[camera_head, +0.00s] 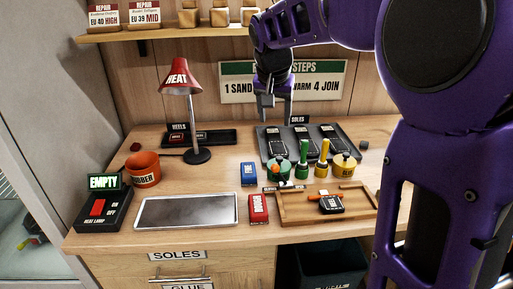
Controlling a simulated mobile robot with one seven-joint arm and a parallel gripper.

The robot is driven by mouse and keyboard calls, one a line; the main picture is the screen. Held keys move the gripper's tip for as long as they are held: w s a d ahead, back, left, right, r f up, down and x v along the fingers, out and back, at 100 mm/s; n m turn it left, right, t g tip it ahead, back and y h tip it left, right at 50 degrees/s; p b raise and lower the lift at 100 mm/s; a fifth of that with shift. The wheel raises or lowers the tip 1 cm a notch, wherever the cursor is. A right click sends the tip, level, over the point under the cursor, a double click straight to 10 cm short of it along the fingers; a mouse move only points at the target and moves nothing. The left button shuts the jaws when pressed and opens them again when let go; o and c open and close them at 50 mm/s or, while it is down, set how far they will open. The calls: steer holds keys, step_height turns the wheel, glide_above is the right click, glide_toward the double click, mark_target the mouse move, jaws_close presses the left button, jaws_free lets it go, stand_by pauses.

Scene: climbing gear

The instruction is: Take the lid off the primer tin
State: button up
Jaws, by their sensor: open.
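Two small round tins stand on the bench right of its middle. One is a green tin (279,173) with an orange knob on top; the other is a yellow tin (344,168) with a dark knob. Both look closed by lids. Their labels are too small to read, so I cannot tell which is the primer tin. My gripper (275,114) is open and empty, pointing down above the back of the soles tray. It is above and behind the tins and apart from both.
A green-handled (303,160) and a yellow-handled upright tool (322,159) stand between the tins. A dark soles tray (266,133) lies behind, a wooden tray (288,211) in front. A red heat lamp (177,78) stands left. The metal plate (187,211) is bare.

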steer(key=b, duration=0.2)
glide_toward(279, 157)
steer(key=shift+w+a+f+g, duration=0.1)
steer(key=shift+w+f+g, duration=0.05)
steer(key=shift+f, duration=0.4)
steer(key=shift+w+a+f+g, duration=0.1)
steer(key=shift+w+f+g, duration=0.05)
steer(key=shift+f, duration=0.4)
steer(key=shift+h, duration=0.3)
steer(key=shift+x, duration=3.1)
steer(key=shift+w+d+r, duration=0.1)
steer(key=shift+w+d, duration=0.1)
steer(key=shift+w, duration=0.05)
jaws_close()
